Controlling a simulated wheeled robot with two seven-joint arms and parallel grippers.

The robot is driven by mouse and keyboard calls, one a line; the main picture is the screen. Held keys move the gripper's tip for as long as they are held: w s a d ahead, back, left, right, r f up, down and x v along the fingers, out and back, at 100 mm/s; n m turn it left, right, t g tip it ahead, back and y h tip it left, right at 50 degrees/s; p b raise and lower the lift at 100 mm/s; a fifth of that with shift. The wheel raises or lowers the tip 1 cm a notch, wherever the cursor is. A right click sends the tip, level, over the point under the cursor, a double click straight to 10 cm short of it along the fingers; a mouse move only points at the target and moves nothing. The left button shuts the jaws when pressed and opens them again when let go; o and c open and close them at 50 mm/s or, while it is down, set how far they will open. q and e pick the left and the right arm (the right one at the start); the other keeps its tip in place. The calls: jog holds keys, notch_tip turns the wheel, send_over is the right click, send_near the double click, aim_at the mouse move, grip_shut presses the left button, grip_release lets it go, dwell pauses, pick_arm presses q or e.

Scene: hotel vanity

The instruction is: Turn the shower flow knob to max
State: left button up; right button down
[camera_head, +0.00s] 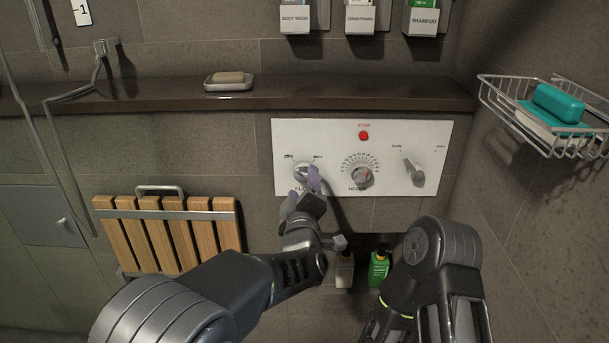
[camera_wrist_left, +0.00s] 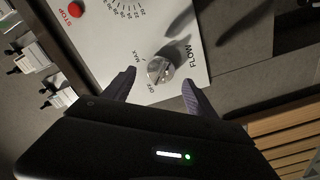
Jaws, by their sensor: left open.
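The round metal flow knob (camera_head: 301,171) is at the left of the white control panel (camera_head: 405,138). In the left wrist view, the knob (camera_wrist_left: 161,69) has OFF and MAX marks beside it and the FLOW label on its other side. I cannot tell its exact setting. My left gripper (camera_head: 306,188) is open just in front of the panel near the knob. In the left wrist view, its purple fingertips (camera_wrist_left: 158,92) are spread, with the knob showing between and beyond them; contact is not visible. My right arm shows at the lower right, but its gripper is not in view.
The heat dial (camera_head: 362,177), a lever (camera_head: 413,172) and the red stop button (camera_head: 364,136) share the panel. A dark ledge (camera_head: 160,96) runs above. A wooden folding seat (camera_head: 160,235) is at left; a wire basket (camera_head: 545,115) is at right. Bottles, including a green one (camera_head: 379,268), stand below.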

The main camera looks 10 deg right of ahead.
aim_at(303, 176)
pick_arm(q)
jog(key=shift+x, duration=1.85)
jog(key=c, duration=1.4)
